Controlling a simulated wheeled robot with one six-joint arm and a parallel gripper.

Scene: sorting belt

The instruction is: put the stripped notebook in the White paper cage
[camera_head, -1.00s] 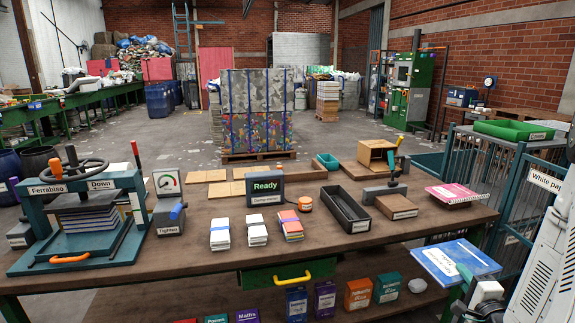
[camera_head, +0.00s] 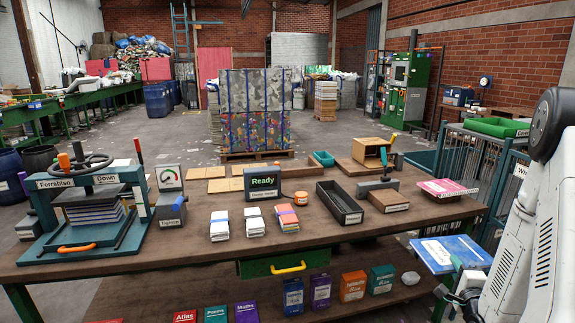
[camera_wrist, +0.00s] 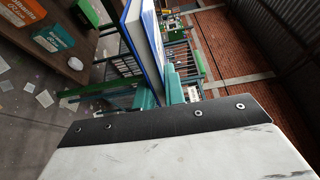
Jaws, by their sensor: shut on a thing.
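My gripper (camera_wrist: 160,92) is shut on a blue-covered notebook (camera_head: 463,248) with a white panel on its face. In the wrist view the notebook (camera_wrist: 142,40) stands edge-up between the teal fingers, with white pages beside the blue cover. In the head view it is held off the table's right front corner, clear of the tabletop. The White paper cage (camera_head: 482,160) is a teal barred cage at the right, beyond the notebook. My arm covers most of its label and part of its front.
The brown workbench (camera_head: 330,232) holds a press (camera_head: 90,205), paper bundles, a black tray (camera_head: 339,203) and a pink notebook (camera_head: 447,188). A green crate (camera_head: 497,127) sits above the cages. Several boxed books stand on the lower shelf.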

